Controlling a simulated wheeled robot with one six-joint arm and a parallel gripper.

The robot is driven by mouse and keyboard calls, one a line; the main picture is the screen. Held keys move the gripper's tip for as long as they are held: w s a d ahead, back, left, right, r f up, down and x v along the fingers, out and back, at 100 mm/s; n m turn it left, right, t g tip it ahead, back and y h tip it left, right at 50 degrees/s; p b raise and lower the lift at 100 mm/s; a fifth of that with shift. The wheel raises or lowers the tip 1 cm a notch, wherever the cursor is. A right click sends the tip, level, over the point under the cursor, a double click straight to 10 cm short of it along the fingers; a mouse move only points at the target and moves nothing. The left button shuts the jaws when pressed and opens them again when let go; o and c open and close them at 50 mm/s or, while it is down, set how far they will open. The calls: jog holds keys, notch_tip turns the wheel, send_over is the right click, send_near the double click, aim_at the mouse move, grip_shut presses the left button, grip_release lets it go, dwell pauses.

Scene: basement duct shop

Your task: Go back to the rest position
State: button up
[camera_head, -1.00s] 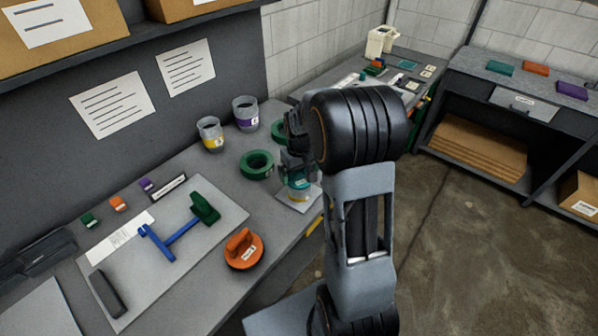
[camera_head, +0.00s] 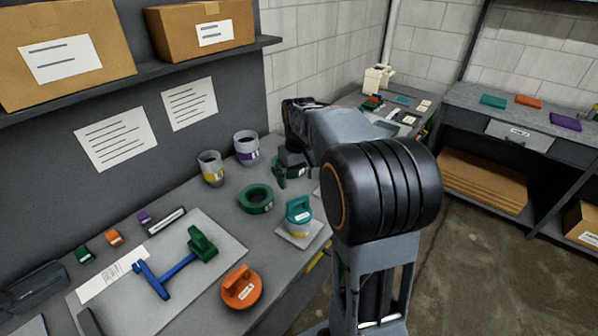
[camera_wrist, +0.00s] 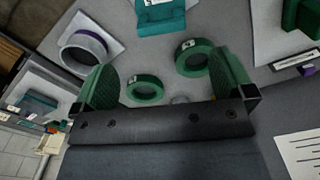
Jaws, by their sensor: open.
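My gripper (camera_head: 283,178) is open and empty, raised above the back part of the grey workbench (camera_head: 215,225). In the wrist view its two green finger pads (camera_wrist: 166,82) stand wide apart with nothing between them. A teal-handled piece (camera_head: 298,209) sits upright on a yellow-banded cup on a light square plate, apart from the gripper. It seems to show at the top of the wrist view (camera_wrist: 160,16). A green ring (camera_head: 256,199) lies on the bench left of it. A second green ring is partly hidden behind my gripper in the head view.
Yellow-banded (camera_head: 210,168) and purple-banded (camera_head: 246,148) cups stand near the back panel. An orange handled piece (camera_head: 241,287) and a blue-and-green tool (camera_head: 175,268) lie in front. A shelf with boxes (camera_head: 200,28) overhangs the left. Open floor (camera_head: 450,260) lies right.

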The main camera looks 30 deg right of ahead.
jog(key=shift+r, duration=0.65)
